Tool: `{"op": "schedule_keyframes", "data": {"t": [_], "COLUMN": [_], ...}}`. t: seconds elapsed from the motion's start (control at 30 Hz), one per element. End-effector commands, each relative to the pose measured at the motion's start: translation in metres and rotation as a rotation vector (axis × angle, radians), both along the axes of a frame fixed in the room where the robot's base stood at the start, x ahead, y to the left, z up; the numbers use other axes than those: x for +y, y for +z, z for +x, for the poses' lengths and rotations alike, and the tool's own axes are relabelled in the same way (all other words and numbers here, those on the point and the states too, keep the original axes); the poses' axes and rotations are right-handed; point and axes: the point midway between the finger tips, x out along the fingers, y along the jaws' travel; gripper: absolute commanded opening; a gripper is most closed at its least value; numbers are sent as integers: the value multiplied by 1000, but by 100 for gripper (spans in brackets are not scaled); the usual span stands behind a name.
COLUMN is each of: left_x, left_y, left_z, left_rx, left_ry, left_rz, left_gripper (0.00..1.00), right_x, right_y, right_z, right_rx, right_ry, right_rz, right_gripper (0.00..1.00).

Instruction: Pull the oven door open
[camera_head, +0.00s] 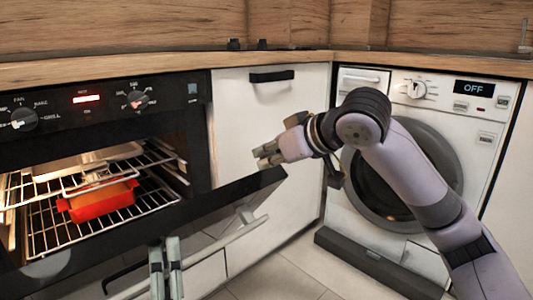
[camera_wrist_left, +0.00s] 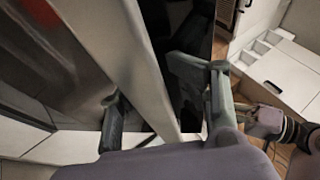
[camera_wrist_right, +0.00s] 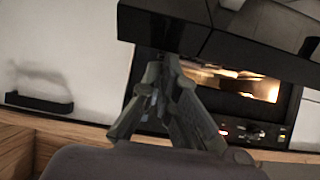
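The oven door (camera_head: 225,197) is black, tilted part-way open, its top edge sloping across the head view. A silver bar handle (camera_head: 238,234) runs along its front. My left gripper (camera_head: 165,256) is at the door's front, low in the head view. In the left wrist view its fingers (camera_wrist_left: 163,105) stand wide apart with a long light bar (camera_wrist_left: 135,55) between them; I cannot tell whether they touch it. My right gripper (camera_head: 267,153) is just above the door's right corner, empty. Its fingertips meet in the right wrist view (camera_wrist_right: 163,72), below the dark door edge.
Inside the lit oven, a red dish (camera_head: 101,201) sits on a wire rack (camera_head: 62,241). A white cabinet (camera_head: 240,125) stands right of the oven, and a washing machine (camera_head: 470,135) stands behind my right arm. Floor (camera_head: 290,278) shows clear in front of the cabinet.

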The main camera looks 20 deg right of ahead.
Motion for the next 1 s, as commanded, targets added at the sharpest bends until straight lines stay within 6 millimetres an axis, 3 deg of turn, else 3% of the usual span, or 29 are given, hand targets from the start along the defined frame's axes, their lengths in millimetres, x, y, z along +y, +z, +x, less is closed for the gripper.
{"op": "schedule_keyframes", "data": {"t": [0.03, 0.57, 1.0], "left_x": [7, 7, 12], "left_y": [2, -4, -41], "left_z": [2, -2, -79], "left_rx": [-3, 3, 2], "left_ry": [17, 15, 5], "left_rz": [-8, -5, 1], "left_gripper": [47, 47, 47], "right_x": [-1, -2, -2], "right_y": [-11, -11, -6], "right_z": [0, 1, 1], "right_rx": [30, 29, 17], "right_ry": [-3, -6, -5], "right_rz": [-12, -10, -6], "right_gripper": [0, 0, 0]}}
